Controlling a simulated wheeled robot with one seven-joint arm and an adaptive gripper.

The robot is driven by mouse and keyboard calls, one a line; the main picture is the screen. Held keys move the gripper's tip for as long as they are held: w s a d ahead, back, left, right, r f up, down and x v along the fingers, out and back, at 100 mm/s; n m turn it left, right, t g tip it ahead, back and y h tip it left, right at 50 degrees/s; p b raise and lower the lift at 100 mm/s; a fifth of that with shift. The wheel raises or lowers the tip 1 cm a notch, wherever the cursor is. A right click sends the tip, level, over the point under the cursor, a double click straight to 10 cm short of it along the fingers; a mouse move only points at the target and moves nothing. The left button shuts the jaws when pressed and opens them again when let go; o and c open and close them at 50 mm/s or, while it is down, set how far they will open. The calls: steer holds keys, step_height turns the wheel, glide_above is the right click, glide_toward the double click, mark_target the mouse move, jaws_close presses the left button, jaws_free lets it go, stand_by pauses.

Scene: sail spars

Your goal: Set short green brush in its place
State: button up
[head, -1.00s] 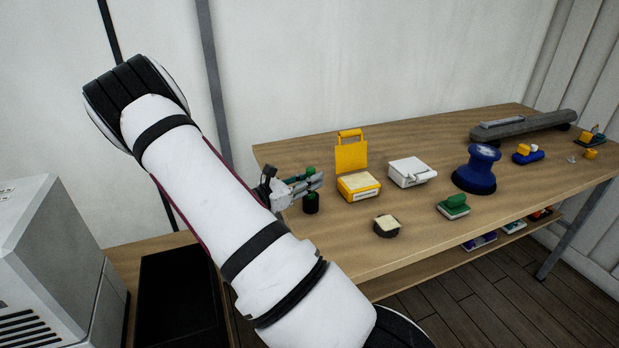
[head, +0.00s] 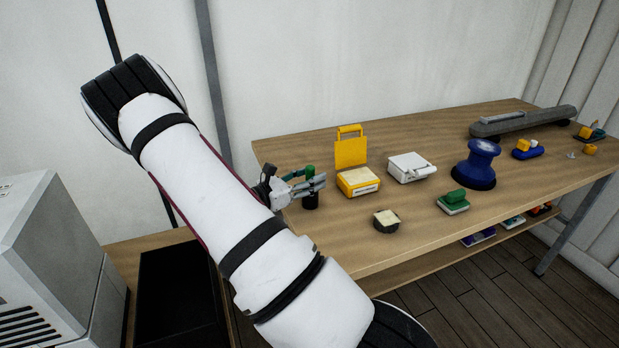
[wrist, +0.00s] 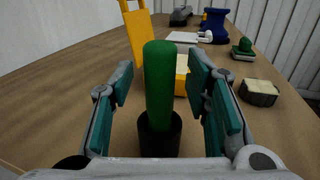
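A green upright rod-like handle (wrist: 158,75) stands in a black round cup or base (wrist: 158,133) on the table. It also shows in the head view as a green tip (head: 310,169) above the black base (head: 310,201). I cannot tell whether the black part is a holder or the brush's own base. My gripper (head: 306,187) is open around the handle; in the wrist view its teal-padded fingers (wrist: 172,100) stand either side of it, with gaps showing. A low block with a green top (head: 454,201) and pale underside lies farther right on the table.
A blue spool-shaped thing (head: 476,165) and a long grey tool (head: 523,122) stand farther right. The table's front middle is clear.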

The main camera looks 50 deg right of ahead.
steer(key=v, duration=1.2)
stand_by(0.4)
steer(key=s+a+r+m+t+y, duration=0.5)
steer(key=s+a+r+m+y, duration=0.2)
steer(key=a, duration=0.6)
steer(key=s+a+r+m+t+y, duration=0.5)
steer(key=s+a+r+m+y, duration=0.2)
steer(key=s+a+r+y, duration=0.3)
steer(key=s+a+r, duration=0.1)
steer(key=a, duration=0.1)
steer(key=shift+a+m, duration=0.3)
steer(key=shift+a, duration=0.1)
steer(key=shift+s+r, duration=0.1)
